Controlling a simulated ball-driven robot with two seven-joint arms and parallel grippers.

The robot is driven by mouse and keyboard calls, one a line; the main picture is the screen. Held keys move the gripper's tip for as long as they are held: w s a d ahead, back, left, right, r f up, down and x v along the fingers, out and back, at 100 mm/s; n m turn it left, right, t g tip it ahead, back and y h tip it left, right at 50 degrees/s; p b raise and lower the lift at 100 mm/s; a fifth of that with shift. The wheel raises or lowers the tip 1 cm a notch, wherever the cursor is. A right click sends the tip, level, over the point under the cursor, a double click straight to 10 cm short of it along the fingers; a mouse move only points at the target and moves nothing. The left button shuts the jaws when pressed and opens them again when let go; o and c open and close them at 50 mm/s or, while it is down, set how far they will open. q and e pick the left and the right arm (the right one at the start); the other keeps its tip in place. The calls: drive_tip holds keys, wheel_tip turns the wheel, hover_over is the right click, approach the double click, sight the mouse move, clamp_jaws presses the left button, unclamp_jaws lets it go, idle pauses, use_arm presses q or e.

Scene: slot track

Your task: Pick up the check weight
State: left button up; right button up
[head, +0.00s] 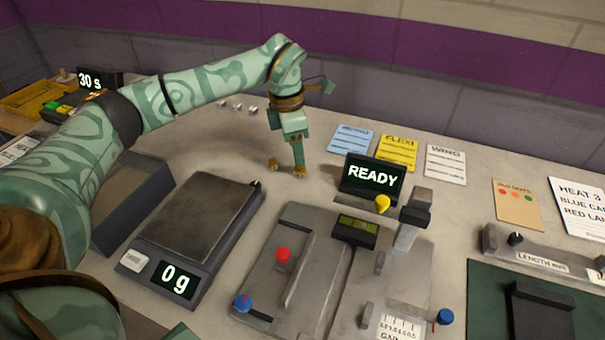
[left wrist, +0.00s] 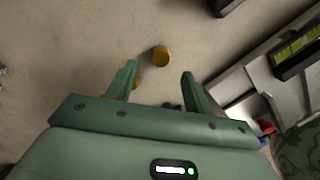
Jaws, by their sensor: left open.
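A small brass cylinder, which looks like the check weight (left wrist: 161,56), stands on the bench just beyond and between my left fingertips in the left wrist view. In the head view brass pieces show low around the fingers, one a little left of them (head: 272,164); more brass shows partly behind the left finger in the wrist view (left wrist: 136,84). I cannot tell which piece is which across the views. My left gripper (head: 298,165) points down, open and empty; it also shows in the left wrist view (left wrist: 158,72). My right gripper is not in view.
A scale (head: 190,230) reading 0 g stands front left of the gripper. A READY display (head: 372,178) and a grey slotted fixture (head: 315,250) stand to the right. Small silver pieces (head: 237,108) lie behind the arm. Paper cards (head: 398,152) lie at the back right.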

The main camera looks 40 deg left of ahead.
sight(300, 170)
use_arm(q)
drive_tip(key=f+b, duration=0.1)
drive_tip(key=f, duration=0.3)
drive_tip(key=f+b, duration=0.1)
drive_tip(key=f, duration=0.1)
drive_tip(key=shift+w+d+b, duration=0.25)
drive_tip(key=shift+d+b, duration=0.05)
drive_tip(key=shift+r, duration=0.1)
drive_tip(key=c, duration=1.1)
